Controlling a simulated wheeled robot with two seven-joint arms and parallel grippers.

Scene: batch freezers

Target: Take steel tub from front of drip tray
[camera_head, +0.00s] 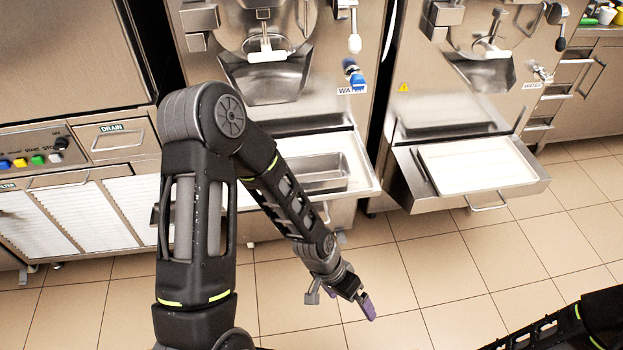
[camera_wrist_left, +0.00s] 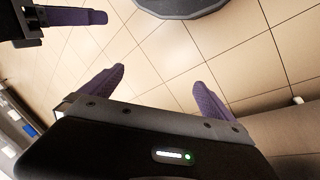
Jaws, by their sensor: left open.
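A steel tub (camera_head: 328,168), rectangular and shallow, sits on the pulled-out drip tray (camera_head: 367,180) under the left batch freezer. My left arm crosses in front and hides the tub's left part. My left gripper (camera_head: 364,300) is below and in front of the tray, over the tiled floor, well apart from the tub. Its purple fingers are spread and empty in the left wrist view (camera_wrist_left: 158,80). The tub is not in that wrist view. My right arm enters the head view at the lower right. A purple finger, seemingly of my right gripper, shows at the wrist view's top left.
A second freezer stands to the right, its drip tray (camera_head: 480,168) pulled out with a white insert and a front handle. A cabinet with coloured buttons (camera_head: 38,160) and a drain drawer (camera_head: 115,138) stands at the left. The tiled floor in front is clear.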

